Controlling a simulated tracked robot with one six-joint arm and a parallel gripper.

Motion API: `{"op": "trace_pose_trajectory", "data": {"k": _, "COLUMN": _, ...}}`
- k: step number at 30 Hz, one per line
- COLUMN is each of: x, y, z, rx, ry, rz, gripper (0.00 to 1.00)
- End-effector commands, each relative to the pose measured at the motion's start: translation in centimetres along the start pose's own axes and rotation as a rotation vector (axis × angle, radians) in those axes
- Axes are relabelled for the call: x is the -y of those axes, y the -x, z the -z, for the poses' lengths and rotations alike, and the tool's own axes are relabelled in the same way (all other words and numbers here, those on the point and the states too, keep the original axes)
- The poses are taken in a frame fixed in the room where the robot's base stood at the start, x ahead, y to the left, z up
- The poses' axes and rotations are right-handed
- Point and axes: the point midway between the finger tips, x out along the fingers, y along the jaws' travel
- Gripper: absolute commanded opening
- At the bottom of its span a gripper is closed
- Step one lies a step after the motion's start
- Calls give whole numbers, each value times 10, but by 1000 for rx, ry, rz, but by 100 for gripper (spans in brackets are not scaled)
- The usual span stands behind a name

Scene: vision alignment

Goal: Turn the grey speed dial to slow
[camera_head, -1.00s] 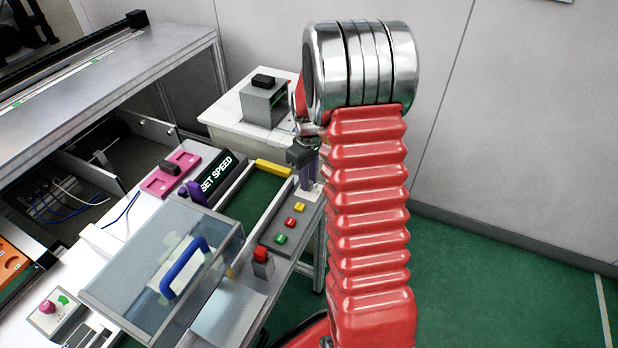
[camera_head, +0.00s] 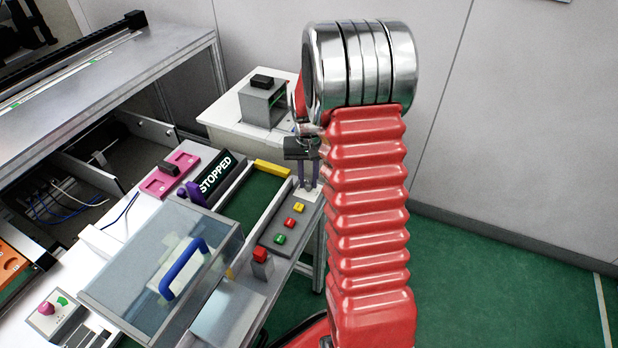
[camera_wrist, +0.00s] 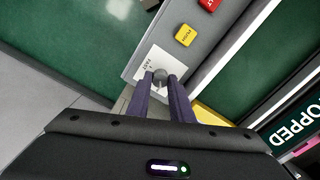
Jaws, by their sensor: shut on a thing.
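The grey speed dial (camera_wrist: 160,76) is a small round knob on a white label plate (camera_wrist: 148,61) with the word FAST beside it. In the head view my gripper (camera_head: 307,184) points down at the right end of the button panel; the dial is hidden there. Which way the dial points cannot be told. The display (camera_head: 215,174) reads STOPPED.
Yellow (camera_head: 299,208), red and green buttons sit along the same grey panel. A red switch (camera_head: 260,255) stands near its front end. A clear cover with a blue handle (camera_head: 183,268) lies left. A grey box (camera_head: 263,102) stands behind my gripper.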

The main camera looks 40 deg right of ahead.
Motion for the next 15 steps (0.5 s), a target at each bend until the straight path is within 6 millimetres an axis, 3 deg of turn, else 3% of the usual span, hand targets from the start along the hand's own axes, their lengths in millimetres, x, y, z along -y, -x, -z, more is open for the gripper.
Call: {"op": "trace_pose_trajectory", "data": {"k": 15, "x": 3, "y": 1, "z": 0, "rx": -3, "ry": -118, "rz": 3, "gripper": 0}}
